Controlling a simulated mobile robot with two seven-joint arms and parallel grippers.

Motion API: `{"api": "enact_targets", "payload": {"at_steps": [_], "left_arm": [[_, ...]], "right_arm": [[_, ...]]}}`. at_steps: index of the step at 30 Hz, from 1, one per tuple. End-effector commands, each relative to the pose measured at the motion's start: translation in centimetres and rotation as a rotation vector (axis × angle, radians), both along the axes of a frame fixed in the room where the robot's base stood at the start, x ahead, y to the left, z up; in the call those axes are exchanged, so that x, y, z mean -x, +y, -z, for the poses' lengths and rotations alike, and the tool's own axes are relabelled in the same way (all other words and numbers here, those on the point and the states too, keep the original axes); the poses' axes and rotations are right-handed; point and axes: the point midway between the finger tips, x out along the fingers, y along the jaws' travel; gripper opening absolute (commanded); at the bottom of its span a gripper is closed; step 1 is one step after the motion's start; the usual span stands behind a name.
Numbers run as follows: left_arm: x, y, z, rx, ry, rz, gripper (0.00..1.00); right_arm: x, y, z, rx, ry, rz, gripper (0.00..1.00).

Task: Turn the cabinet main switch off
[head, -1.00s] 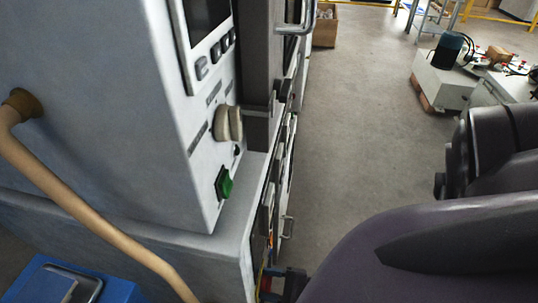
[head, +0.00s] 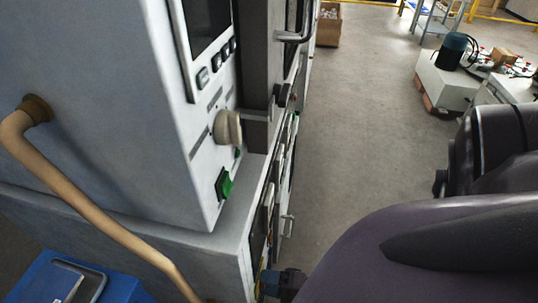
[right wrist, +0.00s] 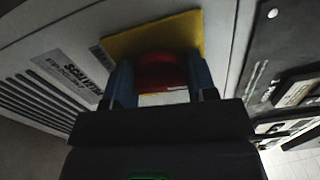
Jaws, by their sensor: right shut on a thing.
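The main switch is a red knob (right wrist: 163,70) on a yellow plate (right wrist: 150,35) on the cabinet's light grey panel, seen in the right wrist view. My right gripper (right wrist: 162,88) has its blue fingers on both sides of the red knob and is shut on it. In the head view, my right gripper (head: 282,281) is at the lower edge, against the front of the cabinet (head: 215,265). The knob is hidden there. Its exact turn angle cannot be read. My left gripper is not in view.
Above the switch, the cabinet carries a beige round knob (head: 228,128), a green button (head: 223,184) and a protruding door handle (head: 298,30). A tan hose (head: 95,205) and a blue box (head: 75,280) are at left.

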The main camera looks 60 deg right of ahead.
Motion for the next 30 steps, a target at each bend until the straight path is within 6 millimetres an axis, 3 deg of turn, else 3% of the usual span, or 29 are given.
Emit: {"api": "enact_targets", "payload": {"at_steps": [9, 24, 25, 30], "left_arm": [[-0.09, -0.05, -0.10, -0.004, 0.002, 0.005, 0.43], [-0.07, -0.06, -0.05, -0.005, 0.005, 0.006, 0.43], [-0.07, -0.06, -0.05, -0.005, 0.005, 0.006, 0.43], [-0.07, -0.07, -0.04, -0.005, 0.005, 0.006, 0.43]], "right_arm": [[0.08, -0.02, 0.09, 0.099, -0.040, 0.000, 0.28], [0.10, -0.04, 0.12, 0.117, -0.046, 0.000, 0.28], [0.10, -0.04, 0.12, 0.117, -0.046, 0.000, 0.54], [0.07, -0.03, 0.11, 0.116, -0.047, 0.000, 0.78]]}}
